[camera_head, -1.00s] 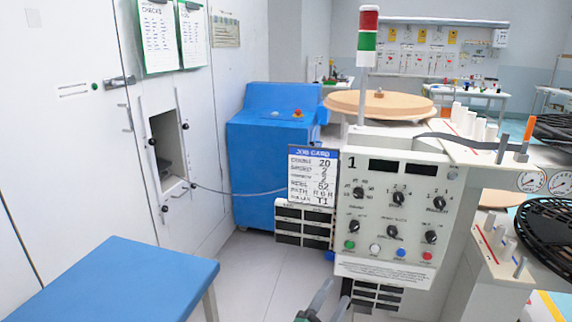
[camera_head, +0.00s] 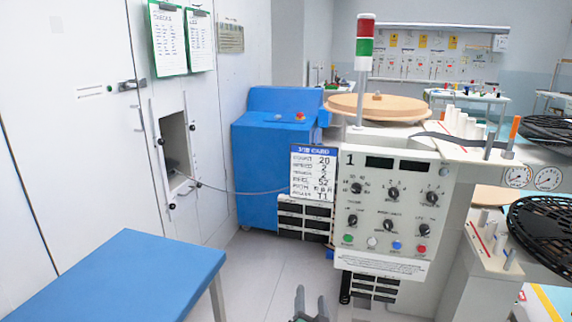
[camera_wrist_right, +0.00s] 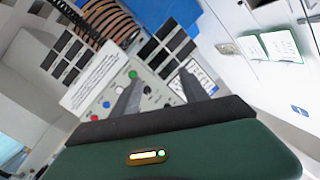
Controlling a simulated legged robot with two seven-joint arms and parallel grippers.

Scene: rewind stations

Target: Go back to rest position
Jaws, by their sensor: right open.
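My right gripper (camera_head: 311,305) shows at the bottom edge of the head view, low in front of the station's control panel. Its two dark fingers point up and are apart, with nothing between them. In the right wrist view the fingers (camera_wrist_right: 158,95) are spread and empty, with the control panel (camera_wrist_right: 118,88) beyond them. The gripper is clear of the panel in the head view. My left gripper is not in any view.
The control station (camera_head: 388,205) with knobs and buttons stands ahead. A blue table (camera_head: 120,280) is at the lower left and a blue cabinet (camera_head: 262,170) stands behind. Black reels (camera_head: 545,225) are at the right. Grey floor (camera_head: 255,270) is free between table and station.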

